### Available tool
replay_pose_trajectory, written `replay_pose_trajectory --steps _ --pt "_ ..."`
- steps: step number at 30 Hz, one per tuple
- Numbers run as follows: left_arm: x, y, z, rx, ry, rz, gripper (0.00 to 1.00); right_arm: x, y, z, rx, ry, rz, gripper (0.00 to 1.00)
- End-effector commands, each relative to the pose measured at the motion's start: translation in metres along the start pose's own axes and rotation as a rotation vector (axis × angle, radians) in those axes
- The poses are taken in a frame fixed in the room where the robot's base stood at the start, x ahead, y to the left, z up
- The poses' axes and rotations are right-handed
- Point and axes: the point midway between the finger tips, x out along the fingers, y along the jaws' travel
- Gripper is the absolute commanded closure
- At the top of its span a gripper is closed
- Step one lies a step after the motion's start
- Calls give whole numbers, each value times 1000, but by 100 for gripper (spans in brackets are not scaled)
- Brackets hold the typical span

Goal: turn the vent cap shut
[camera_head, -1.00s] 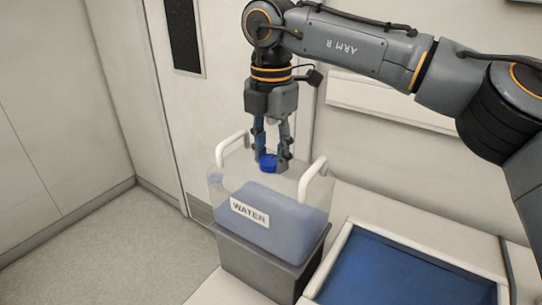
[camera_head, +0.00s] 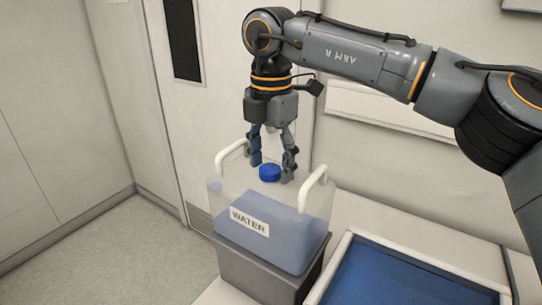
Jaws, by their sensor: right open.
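A blue cap (camera_head: 270,173) sits on top of a clear water container (camera_head: 285,233) labelled WATER, partly filled with bluish liquid. The container has two white handles (camera_head: 313,188) and stands upright. My right gripper (camera_head: 272,172) points down over the container's top, with its fingers spread on either side of the cap. The fingers look apart from the cap, with a gap on both sides. My left gripper is not in view.
The container stands on a grey box-like base (camera_head: 262,276). A blue-bottomed tray (camera_head: 395,275) with a pale rim lies to the right on the white bench. A door and walls stand behind; open floor (camera_head: 120,245) is at the left.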

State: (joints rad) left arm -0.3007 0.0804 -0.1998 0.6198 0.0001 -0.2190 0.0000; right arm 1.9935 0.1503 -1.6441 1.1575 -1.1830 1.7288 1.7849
Motion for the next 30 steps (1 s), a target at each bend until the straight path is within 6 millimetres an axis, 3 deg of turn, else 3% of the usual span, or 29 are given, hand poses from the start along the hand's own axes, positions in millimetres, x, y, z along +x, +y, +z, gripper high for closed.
replay_pose_trajectory --steps 5,18,24,30 --pt "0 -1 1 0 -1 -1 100 -14 1 0 1 -1 3 38" --pt "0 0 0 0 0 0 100 -101 1 -1 1 0 2 38" --pt "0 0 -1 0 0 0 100 -117 0 0 0 -1 1 38" --pt "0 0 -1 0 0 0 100 -120 0 0 1 0 1 38"
